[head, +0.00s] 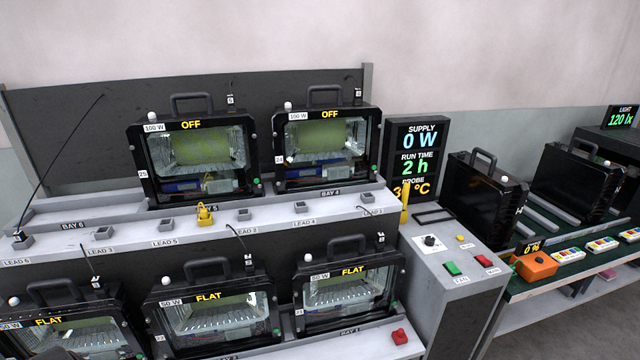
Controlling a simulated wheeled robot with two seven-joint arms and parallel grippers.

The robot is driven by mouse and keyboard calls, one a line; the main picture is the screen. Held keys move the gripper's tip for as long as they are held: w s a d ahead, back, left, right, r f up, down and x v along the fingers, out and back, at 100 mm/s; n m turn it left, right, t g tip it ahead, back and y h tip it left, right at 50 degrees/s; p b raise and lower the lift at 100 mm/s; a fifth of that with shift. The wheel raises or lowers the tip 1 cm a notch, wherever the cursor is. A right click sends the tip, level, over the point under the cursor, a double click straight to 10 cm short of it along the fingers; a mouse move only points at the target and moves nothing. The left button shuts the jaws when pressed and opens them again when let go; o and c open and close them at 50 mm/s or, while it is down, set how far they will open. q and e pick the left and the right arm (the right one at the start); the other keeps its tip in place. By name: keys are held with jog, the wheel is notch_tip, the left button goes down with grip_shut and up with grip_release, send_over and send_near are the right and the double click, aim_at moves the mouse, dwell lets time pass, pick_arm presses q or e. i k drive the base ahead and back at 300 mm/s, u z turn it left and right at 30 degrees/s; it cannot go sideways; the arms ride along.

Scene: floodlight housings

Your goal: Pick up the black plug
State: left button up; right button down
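A small black plug (21,238) sits at the socket block marked LEAD 6, at the left end of the grey shelf. A thin black cable rises from it up to the right, in front of the dark back panel. It is too small to tell how deep it sits. A yellow plug (205,214) stands on the same shelf between LEAD 5 and LEAD 2. Small dark pieces, possibly plugs too, show on the floodlight housings, such as one marked 2 (249,263). Neither of my grippers can be made out.
Two floodlights marked OFF (191,152) stand on the upper shelf; several marked FLAT (213,308) stand below. Empty grey sockets (103,233) line the ledge. A control cabinet (455,262) with a SUPPLY display (417,148) stands right, beside a green-topped bench (565,275) with dark housings.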

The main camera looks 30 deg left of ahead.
aim_at(248, 260)
jog(key=u, duration=1)
